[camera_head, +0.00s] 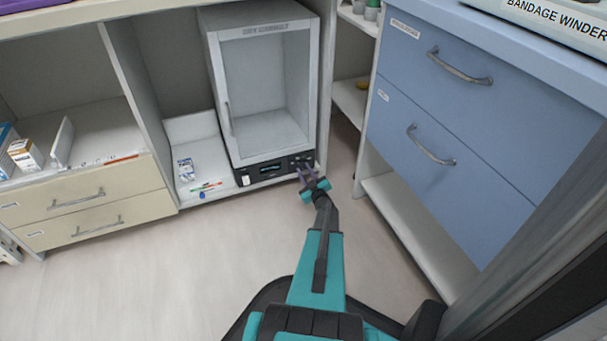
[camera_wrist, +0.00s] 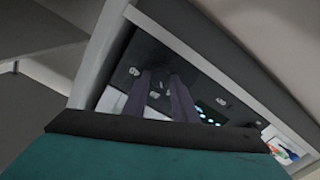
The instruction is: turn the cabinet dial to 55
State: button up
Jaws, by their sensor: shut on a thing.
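The white cabinet (camera_head: 212,90) with a glass door stands on the low shelf, its door shut. Its black control panel (camera_head: 257,172) runs along the bottom front with a lit display; the panel also shows in the wrist view (camera_wrist: 121,60). My gripper (camera_head: 308,172) is at the right end of this panel. In the wrist view, its two purple-grey fingers (camera_wrist: 163,88) reach to the panel and are shut on the dial, which is mostly hidden between them. Small white marks show around the fingertips. The dial's setting and the display's digits are too small to read.
Blue drawers (camera_head: 440,90) with metal handles stand close on the right of my arm. Cream drawers (camera_head: 85,205) are on the left. A small box (camera_head: 186,169) and pens (camera_head: 207,187) lie on the shelf left of the cabinet. The floor in front is clear.

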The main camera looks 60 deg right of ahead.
jog(key=shift+w+a+n+b, duration=0.1)
jog(key=shift+w+n+b, duration=0.1)
jog(key=shift+n, duration=0.6)
jog(key=shift+w+a+n+b, duration=0.1)
jog(key=shift+w+n+b, duration=0.05)
jog(key=shift+n, duration=0.65)
jog(key=o, duration=1)
jog(key=shift+s+d, duration=0.1)
jog(key=shift+s, duration=0.05)
jog(key=shift+s, duration=0.1)
